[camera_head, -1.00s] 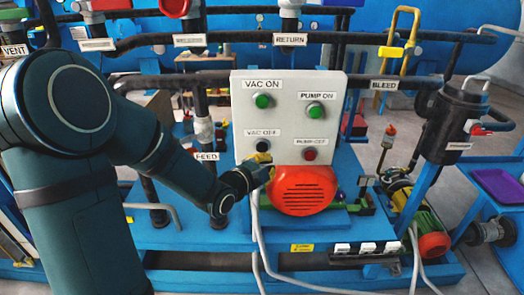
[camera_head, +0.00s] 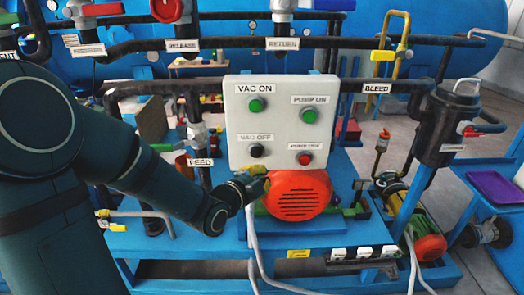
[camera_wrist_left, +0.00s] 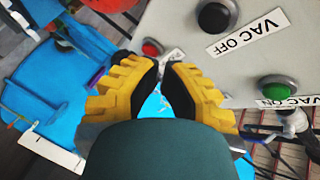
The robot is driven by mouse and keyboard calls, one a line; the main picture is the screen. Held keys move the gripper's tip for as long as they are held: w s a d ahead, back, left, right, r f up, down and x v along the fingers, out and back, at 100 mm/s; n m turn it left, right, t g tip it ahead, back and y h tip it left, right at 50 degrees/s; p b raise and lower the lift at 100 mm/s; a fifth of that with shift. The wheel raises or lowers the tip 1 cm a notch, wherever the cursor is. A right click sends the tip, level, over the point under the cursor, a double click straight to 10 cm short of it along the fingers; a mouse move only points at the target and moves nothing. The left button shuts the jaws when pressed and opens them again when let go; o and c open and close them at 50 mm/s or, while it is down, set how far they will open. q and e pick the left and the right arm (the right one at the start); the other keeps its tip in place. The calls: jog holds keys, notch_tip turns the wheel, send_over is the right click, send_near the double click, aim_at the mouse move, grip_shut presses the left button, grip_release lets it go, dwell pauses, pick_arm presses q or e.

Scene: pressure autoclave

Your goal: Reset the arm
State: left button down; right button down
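My left arm comes in from the left in the head view. Its gripper (camera_head: 262,174) is in front of the lower edge of the white control panel (camera_head: 283,112), just below the black VAC OFF button (camera_head: 256,151) and beside the red round motor cover (camera_head: 298,195). In the left wrist view its yellow and black fingers (camera_wrist_left: 163,68) are drawn close together with a narrow gap and nothing visible held. That view also shows the black button (camera_wrist_left: 217,17) and green VAC ON button (camera_wrist_left: 279,88) ahead of them. I cannot tell whether the gripper touches anything. My right gripper is not in view.
The panel also has a green PUMP ON button (camera_head: 310,116) and a red button (camera_head: 305,159). White hoses (camera_head: 256,250) hang below the gripper. A black vessel (camera_head: 447,128) stands right, near a purple tray (camera_head: 494,187). Dark pipes cross behind.

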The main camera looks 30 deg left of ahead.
pick_arm(q)
jog(key=s+d+f+n+g+h, duration=0.1)
jog(key=d+f+n+g, duration=0.25)
jog(key=f, duration=0.55)
jog(key=s+d+f+n+g, duration=0.1)
jog(key=d+f+n+g, duration=0.3)
jog(key=f, duration=0.5)
jog(key=s+d+f+n+g+h, duration=0.1)
jog(key=s+d+f+n+g, duration=0.5)
jog(key=s+d+f, duration=0.5)
notch_tip(320, 180, down, 3)
jog(key=shift+s+d+f+n+h, duration=0.2)
jog(key=shift+s+n+h, duration=0.3)
jog(key=shift+s, duration=0.65)
